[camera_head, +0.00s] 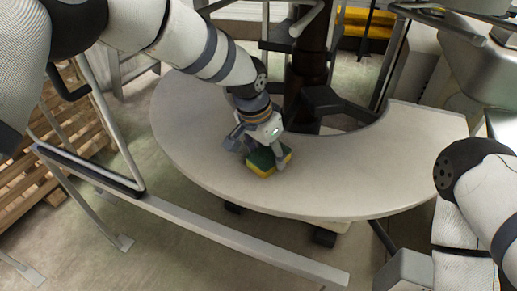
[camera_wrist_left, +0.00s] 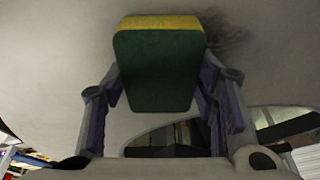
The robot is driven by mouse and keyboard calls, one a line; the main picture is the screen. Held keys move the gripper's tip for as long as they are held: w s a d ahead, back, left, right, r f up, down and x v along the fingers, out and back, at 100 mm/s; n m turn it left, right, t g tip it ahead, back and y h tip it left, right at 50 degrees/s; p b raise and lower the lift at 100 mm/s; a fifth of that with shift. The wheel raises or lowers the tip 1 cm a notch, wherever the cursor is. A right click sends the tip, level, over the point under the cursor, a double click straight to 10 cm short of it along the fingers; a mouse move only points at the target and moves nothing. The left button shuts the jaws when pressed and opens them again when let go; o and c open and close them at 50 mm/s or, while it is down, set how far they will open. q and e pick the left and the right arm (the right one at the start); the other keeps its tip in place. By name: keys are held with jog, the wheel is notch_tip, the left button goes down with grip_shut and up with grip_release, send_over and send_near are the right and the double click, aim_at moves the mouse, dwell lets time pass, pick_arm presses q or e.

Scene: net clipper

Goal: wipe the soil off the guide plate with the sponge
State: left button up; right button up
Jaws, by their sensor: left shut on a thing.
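The sponge (camera_head: 261,163) is a block with a dark green side and a yellow side. My left gripper (camera_head: 259,148) is shut on it, over the front middle of the pale curved guide plate (camera_head: 338,178). In the left wrist view the sponge (camera_wrist_left: 158,70) sits between both fingers, green face towards the camera and yellow edge at the far end. A dark smudge of soil (camera_wrist_left: 228,38) shows on the plate just right of the sponge's far end. I cannot tell whether the sponge touches the plate. In the head view the soil is not visible. My right gripper is out of view.
A dark column (camera_head: 306,70) with a black base stands in the plate's inner cut-out. A metal rail (camera_head: 215,237) runs low along the front left. Wooden pallets (camera_head: 65,125) lie at the left. The plate's right part is clear.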

pick_arm(q)
jog(key=shift+s+d+f, duration=0.15)
jog(key=shift+s+d, duration=0.05)
jog(key=shift+d, duration=0.3)
jog(key=shift+s+d+f, duration=0.1)
jog(key=shift+s+d, duration=0.1)
jog(key=shift+d, duration=0.25)
jog(key=shift+r, duration=0.1)
notch_tip(320, 180, up, 6)
jog(key=shift+w+r+p, duration=0.1)
jog(key=shift+p, duration=0.65)
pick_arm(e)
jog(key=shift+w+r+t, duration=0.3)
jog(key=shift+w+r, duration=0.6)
